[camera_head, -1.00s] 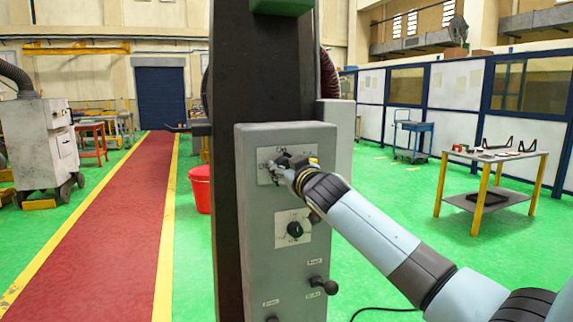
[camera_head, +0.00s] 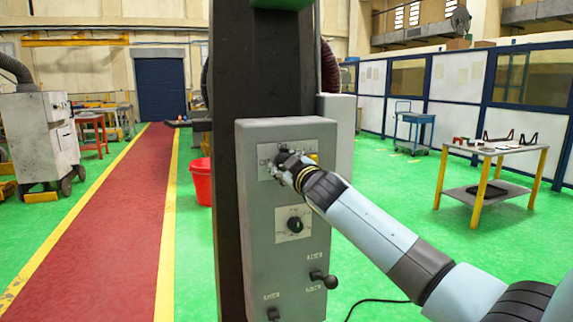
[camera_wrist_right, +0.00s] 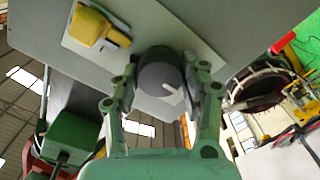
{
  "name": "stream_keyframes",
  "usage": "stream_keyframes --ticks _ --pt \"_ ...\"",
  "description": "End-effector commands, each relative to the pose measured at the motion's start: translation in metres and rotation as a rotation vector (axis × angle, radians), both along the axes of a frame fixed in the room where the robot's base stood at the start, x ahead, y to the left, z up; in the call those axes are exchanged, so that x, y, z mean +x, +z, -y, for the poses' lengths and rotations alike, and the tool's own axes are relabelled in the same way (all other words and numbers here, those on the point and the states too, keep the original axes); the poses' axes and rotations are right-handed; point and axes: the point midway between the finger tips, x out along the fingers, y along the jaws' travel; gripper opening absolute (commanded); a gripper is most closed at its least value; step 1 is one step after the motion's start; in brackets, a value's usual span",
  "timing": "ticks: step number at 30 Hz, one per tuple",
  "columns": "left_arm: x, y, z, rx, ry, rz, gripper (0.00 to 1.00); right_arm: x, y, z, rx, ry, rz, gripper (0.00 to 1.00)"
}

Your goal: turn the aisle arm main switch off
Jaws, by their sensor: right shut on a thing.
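A grey control box (camera_head: 259,226) stands at the dark column, with a pale upper plate (camera_head: 265,149). My right gripper (camera_head: 281,164) is at this plate. A yellow part (camera_wrist_right: 90,27) is on the same plate beside the knob. In the head view my gripper mostly hides the knob, and the labels are too small to read. My left gripper is not in view.
Below are a second plate with a black knob (camera_head: 295,225), and a lever with a dark ball end (camera_head: 329,281). A red bucket (camera_head: 201,182) stands left of the box. A table (camera_head: 501,160) stands on open green floor at right.

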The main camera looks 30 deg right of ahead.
Motion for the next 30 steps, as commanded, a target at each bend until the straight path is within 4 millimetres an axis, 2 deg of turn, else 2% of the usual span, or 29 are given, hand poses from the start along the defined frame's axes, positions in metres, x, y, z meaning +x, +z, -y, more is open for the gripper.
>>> stream_keyframes --ticks 5,6,11,19,22,26,30 --pt "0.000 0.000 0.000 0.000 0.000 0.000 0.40 0.000 -0.001 0.000 -0.002 -0.001 -0.001 0.11" --pt "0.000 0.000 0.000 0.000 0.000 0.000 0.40 0.000 -0.001 0.000 -0.002 -0.001 -0.001 0.46" --pt "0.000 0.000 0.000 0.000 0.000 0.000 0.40 0.000 0.000 0.000 -0.001 -0.001 -0.001 0.67" --pt "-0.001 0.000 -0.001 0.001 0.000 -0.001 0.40 -0.001 0.000 0.000 0.000 -0.001 -0.001 0.67" --pt "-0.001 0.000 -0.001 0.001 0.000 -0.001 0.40 -0.008 -0.001 -0.001 0.000 0.000 -0.002 0.67" --pt "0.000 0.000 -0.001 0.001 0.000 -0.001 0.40 -0.029 -0.002 -0.007 -0.001 0.001 -0.002 0.67" --pt "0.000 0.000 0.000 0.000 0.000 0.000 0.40 -0.061 -0.002 -0.015 -0.001 0.001 -0.004 0.67"
